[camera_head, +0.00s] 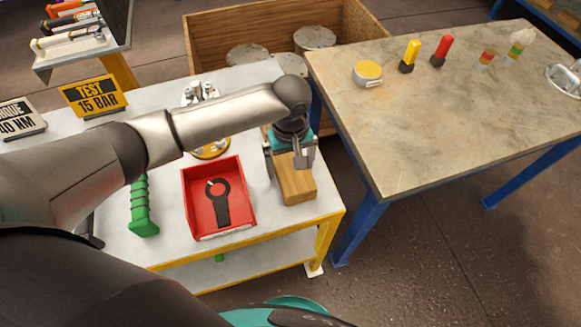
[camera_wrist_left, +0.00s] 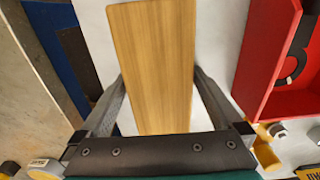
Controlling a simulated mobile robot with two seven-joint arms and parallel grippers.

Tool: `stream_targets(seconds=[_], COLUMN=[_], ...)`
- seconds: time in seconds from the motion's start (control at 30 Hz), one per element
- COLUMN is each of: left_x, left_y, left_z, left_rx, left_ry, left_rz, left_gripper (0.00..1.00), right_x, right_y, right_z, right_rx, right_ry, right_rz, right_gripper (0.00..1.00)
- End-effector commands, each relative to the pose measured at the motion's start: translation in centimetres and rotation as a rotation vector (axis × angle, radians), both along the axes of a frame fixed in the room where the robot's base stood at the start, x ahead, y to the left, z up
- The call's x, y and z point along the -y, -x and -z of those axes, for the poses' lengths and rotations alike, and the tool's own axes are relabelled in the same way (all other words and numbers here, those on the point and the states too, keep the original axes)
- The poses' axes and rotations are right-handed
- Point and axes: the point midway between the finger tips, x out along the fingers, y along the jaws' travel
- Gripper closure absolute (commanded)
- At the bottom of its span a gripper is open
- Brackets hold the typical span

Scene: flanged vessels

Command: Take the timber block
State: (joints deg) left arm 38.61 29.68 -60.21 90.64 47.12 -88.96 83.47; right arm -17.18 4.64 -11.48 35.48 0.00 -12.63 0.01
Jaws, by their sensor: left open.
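The timber block (camera_head: 297,187) is a light brown wooden block lying near the right front corner of the white-topped workbench, just right of the red tray. In the left wrist view, the block (camera_wrist_left: 153,50) runs lengthwise away from me between the fingers. My left gripper (camera_head: 287,165) is over the block, pointing down, with a finger on either side and hiding its rear part. In the left wrist view, the left gripper (camera_wrist_left: 160,82) is open; whether either finger touches the block cannot be told. My right gripper is not in view.
The red tray (camera_head: 246,207) holding a dark ring-ended tool (camera_head: 221,202) stands close left of the block. A green-handled tool (camera_head: 141,205) lies farther left. A wooden crate (camera_head: 220,32) stands behind, and a stone-topped table (camera_head: 430,120) with small items stands right, across a gap.

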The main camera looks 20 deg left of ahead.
Motion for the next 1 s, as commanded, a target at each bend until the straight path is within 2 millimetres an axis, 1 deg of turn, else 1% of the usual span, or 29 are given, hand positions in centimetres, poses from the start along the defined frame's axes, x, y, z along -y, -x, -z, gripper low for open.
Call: stream_targets(seconds=[0.13, 0.9, 0.93, 1.0], left_x=[0.03, 0.01, 0.01, 0.03], left_y=[0.01, 0.00, 0.01, -0.04], left_z=[-0.07, -0.11, -0.11, -0.17], left_rx=[0.000, -0.001, -0.001, 0.001], left_ry=[0.000, 0.001, 0.001, 0.002], left_rz=[0.001, 0.000, 0.000, 0.000], left_gripper=[0.00, 0.87, 0.89, 0.89], right_x=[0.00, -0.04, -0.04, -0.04], right_y=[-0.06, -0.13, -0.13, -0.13], right_z=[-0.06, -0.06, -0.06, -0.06], right_rx=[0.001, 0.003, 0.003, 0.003], right_ry=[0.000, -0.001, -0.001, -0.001], right_rz=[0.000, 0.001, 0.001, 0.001], right_gripper=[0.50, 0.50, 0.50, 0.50])
